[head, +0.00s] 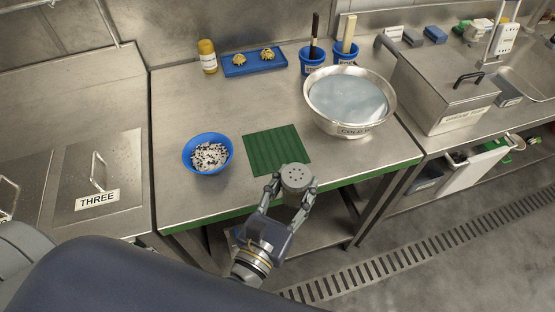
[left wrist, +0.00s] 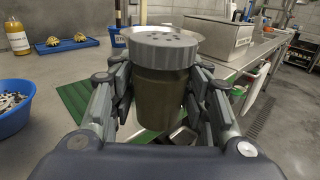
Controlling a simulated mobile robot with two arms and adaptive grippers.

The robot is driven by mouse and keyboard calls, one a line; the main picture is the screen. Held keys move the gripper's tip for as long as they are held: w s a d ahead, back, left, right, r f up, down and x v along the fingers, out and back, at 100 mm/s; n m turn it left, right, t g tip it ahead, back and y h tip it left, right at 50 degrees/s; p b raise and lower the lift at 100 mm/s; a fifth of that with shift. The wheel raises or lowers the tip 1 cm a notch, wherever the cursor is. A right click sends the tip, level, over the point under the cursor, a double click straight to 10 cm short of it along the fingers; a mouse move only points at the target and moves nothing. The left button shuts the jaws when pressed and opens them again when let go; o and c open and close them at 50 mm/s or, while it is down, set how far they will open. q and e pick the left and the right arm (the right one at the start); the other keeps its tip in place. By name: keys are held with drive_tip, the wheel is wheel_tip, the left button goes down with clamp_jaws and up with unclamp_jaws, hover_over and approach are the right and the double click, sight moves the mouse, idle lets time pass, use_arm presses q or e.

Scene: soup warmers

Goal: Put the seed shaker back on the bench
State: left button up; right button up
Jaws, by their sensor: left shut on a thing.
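My left gripper (head: 287,202) is shut on the seed shaker (head: 298,176), which has a grey perforated lid. In the left wrist view the shaker (left wrist: 162,90) stands upright between the two fingers, with a dark olive body under the grey lid. In the head view the shaker is at the bench's front edge, by the near right corner of the green mat. The bench (head: 190,110) is a steel table with a green front edge. I cannot tell whether the shaker's base touches anything. My right gripper is not in view.
A blue bowl of black and white bits (head: 208,153) stands left of the green mat (head: 268,150). A large steel bowl of water (head: 385,118) is at the right. A bottle (head: 207,57), a blue tray (head: 236,68) and two blue tubs line the back. Bare steel lies behind the mat.

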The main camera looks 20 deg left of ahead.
use_arm(q)
drive_tip(key=w+a+p, duration=0.1)
drive_tip(key=w+a, duration=0.1)
drive_tip(key=w, duration=0.2)
drive_tip(key=w+a+f+p, duration=0.1)
drive_tip(key=w+a, duration=0.2)
drive_tip(key=w, duration=0.1)
drive_tip(key=w+a+p, duration=0.1)
drive_tip(key=w+a, duration=0.2)
drive_tip(key=w, duration=0.2)
drive_tip(key=shift+a+f, duration=0.2)
drive_tip(key=shift+a, duration=0.05)
wheel_tip(320, 180, down, 4)
drive_tip(key=shift+r+b, duration=0.25)
drive_tip(key=shift+b, duration=0.8)
drive_tip(key=shift+w, duration=0.1)
drive_tip(key=shift+f, duration=0.2)
drive_tip(key=o, duration=1.1)
